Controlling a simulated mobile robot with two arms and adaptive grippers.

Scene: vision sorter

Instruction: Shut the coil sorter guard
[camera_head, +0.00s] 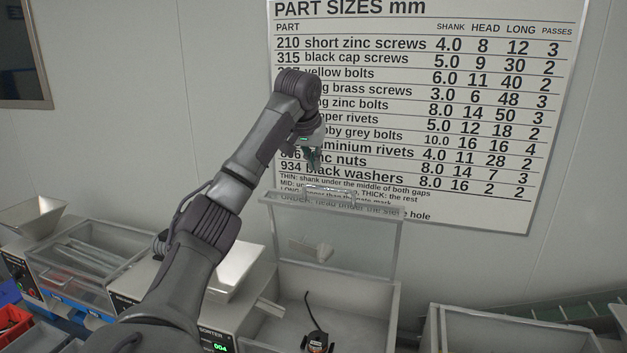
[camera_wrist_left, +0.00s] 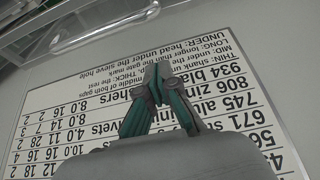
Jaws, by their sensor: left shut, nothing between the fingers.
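The coil sorter guard (camera_head: 330,240) is a clear panel in a pale frame. It stands raised, upright at the back of an open grey bin (camera_head: 393,315), with a clear handle (camera_head: 331,194) near its top edge. My left gripper (camera_head: 314,163) is just above that edge, in front of the wall chart. In the left wrist view its green-sided fingers (camera_wrist_left: 158,75) are shut with nothing between them. The guard's edge and handle (camera_wrist_left: 103,27) show beyond the fingertips, apart from them.
A second covered machine (camera_head: 85,258) and a hopper (camera_head: 32,217) stand left, and another grey bin (camera_head: 510,325) stands right. A part-size chart (camera_head: 480,120) hangs behind.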

